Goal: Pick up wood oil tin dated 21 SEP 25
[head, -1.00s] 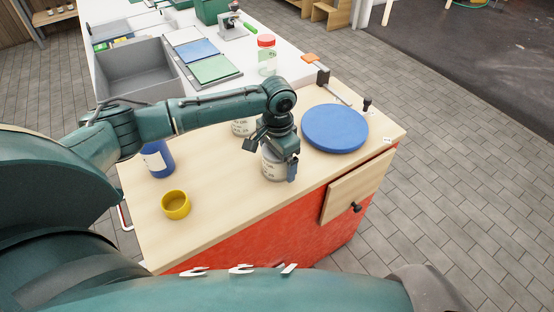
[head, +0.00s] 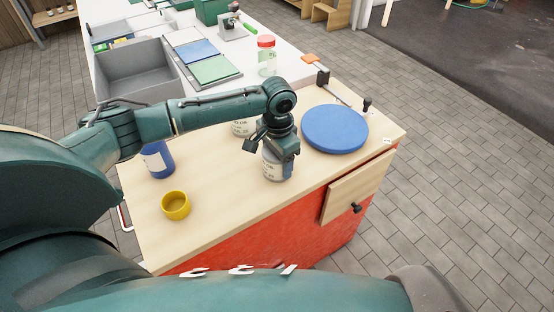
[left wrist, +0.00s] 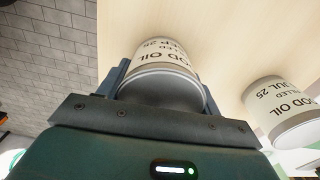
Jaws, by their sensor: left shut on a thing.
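My left gripper (head: 279,165) is shut on a grey wood oil tin (head: 273,168) with a cream label, near the bench's front edge. In the left wrist view the held tin (left wrist: 165,65) sits between the two fingers, its label upside down and reading in part "OOD OIL", "FILLED" and "SEP 25"; the day is not clear. A second wood oil tin (left wrist: 280,105) stands apart to the right there, its label reading in part "JUL 25". In the head view this second tin (head: 240,128) is partly hidden behind my left arm. My right gripper is not in view.
A blue round disc (head: 335,129) lies right of the held tin. A yellow cup (head: 175,205) and a blue container (head: 158,160) stand to the left. A clamp (head: 345,95) is at the back edge. A red-lidded jar (head: 267,55) and grey bin (head: 138,75) stand farther back.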

